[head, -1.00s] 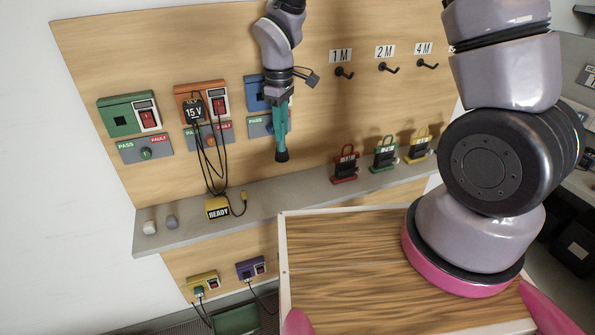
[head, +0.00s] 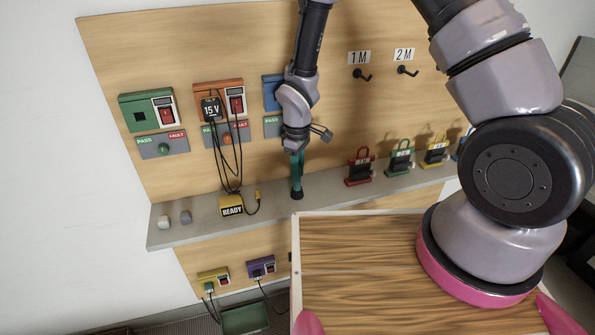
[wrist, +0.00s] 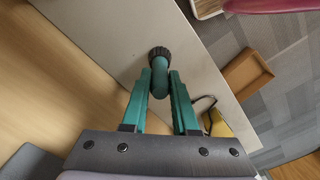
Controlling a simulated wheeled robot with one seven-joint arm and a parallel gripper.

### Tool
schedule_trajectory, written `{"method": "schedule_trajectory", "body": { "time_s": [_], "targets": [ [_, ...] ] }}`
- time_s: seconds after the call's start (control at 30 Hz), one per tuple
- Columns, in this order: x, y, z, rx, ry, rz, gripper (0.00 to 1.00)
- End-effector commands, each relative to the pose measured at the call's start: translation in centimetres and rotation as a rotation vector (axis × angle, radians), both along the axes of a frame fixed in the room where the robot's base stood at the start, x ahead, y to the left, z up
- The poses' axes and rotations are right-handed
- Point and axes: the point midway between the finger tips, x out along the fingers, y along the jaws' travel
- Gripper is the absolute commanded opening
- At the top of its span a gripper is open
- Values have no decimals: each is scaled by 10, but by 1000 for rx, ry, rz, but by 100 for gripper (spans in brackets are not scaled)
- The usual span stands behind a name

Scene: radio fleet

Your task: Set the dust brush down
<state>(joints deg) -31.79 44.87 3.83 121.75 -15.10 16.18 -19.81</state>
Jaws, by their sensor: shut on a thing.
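The dust brush (head: 297,189) is teal with a dark round bristle end. It points down from my gripper (head: 296,157) at the grey shelf (head: 330,188) along the wall panel. In the wrist view, the brush (wrist: 159,75) is pinched between the two teal fingers of my gripper (wrist: 160,92), its dark end towards the shelf (wrist: 185,48). The bristle end is at or very near the shelf top; I cannot tell whether it touches. My wrist hides the upper part of the brush in the head view.
A yellow READY box (head: 231,206) with a cable stands left of the brush. Red (head: 359,168), green (head: 400,158) and yellow (head: 436,151) tagged items stand on the shelf to the right. A wooden-topped surface (head: 360,260) is in front. Shelf beside the brush is clear.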

Motion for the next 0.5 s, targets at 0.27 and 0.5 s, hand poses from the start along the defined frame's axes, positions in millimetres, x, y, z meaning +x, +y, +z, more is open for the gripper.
{"method": "schedule_trajectory", "body": {
  "time_s": [0.27,0.5],
  "targets": [
    [0,0,-2,0,0,0,50],
    [0,0,-2,0,0,0,57]
  ]
}}
